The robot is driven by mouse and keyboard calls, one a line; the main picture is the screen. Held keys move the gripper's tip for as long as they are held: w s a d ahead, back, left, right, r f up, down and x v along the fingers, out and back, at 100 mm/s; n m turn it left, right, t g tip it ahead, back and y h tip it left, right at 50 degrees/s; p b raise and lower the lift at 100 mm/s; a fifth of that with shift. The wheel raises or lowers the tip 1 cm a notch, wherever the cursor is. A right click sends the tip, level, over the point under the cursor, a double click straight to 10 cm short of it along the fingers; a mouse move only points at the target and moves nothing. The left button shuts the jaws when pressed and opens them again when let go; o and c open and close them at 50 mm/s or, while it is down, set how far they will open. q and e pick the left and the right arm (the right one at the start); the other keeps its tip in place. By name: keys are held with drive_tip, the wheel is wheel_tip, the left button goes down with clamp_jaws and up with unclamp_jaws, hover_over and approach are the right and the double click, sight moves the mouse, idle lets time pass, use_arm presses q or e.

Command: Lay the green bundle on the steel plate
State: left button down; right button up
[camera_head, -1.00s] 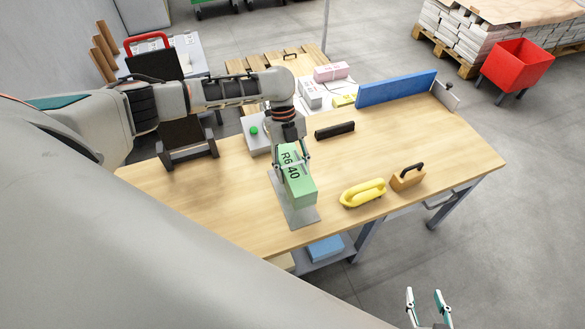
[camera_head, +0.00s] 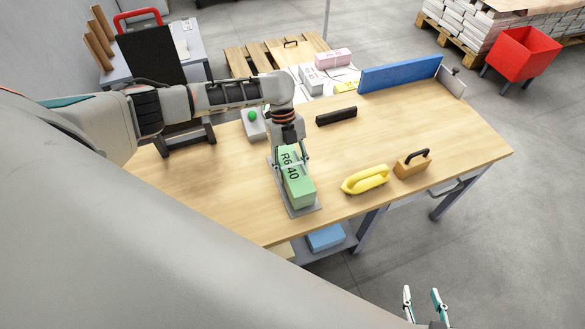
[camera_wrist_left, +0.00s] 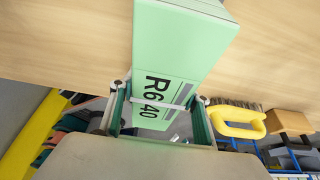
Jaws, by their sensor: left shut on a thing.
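The green bundle (camera_head: 298,188), marked "R6 40", is held by my left gripper (camera_head: 292,164), whose fingers are shut on its two sides. It is over the steel plate (camera_head: 308,211) on the wooden workbench. A strip of the plate shows around the bundle's near end and sides. I cannot tell whether the bundle touches the plate or hangs just above it. In the left wrist view the bundle (camera_wrist_left: 180,45) lies between both fingers, with a pale strap across it. My right gripper (camera_head: 422,293) is open and empty at the bottom, off the bench.
A yellow-handled brush (camera_head: 366,180) and a wooden block with a black handle (camera_head: 412,164) stand right of the plate. A black bar (camera_head: 336,116) and a grey box with a green button (camera_head: 252,124) lie behind. The bench's right side is largely clear.

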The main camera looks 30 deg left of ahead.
use_arm(q)
drive_tip(key=shift+f+b, duration=0.35)
drive_tip(key=shift+f, duration=0.1)
idle(0.6)
drive_tip(key=c, duration=1)
unclamp_jaws()
drive_tip(key=shift+f, duration=0.15)
drive_tip(key=v, duration=1.2)
